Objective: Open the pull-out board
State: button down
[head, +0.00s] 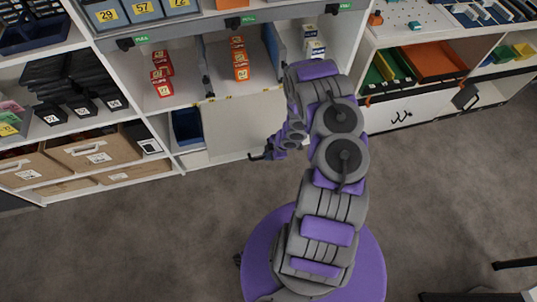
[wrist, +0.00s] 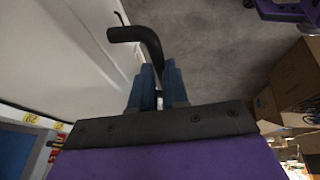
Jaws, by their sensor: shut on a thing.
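The pull-out board (head: 240,128) is a plain cream panel at the middle of the shelving in the head view, below the compartments with small boxes. In the wrist view its pale surface (wrist: 65,50) fills the left side. A black bent handle (head: 258,157) shows at its front edge, and it also shows in the wrist view (wrist: 135,35). My gripper (head: 274,152) is at this handle. In the wrist view its blue fingers (wrist: 158,82) are shut on the handle's bar. My arm hides the board's right side in the head view.
Red boxes (head: 161,75) and orange boxes (head: 240,60) stand in the compartments above. A blue bin (head: 187,126) is left of the board. Cardboard cartons (head: 95,150) sit lower left. A white drawer (head: 405,110) is at right. The grey floor (head: 150,240) in front is clear.

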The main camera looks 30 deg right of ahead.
jog(key=shift+s, duration=0.15)
jog(key=c, duration=1.1)
grip_release()
jog(key=p+v, duration=0.3)
jog(key=v, duration=1.4)
jog(key=shift+r, duration=0.2)
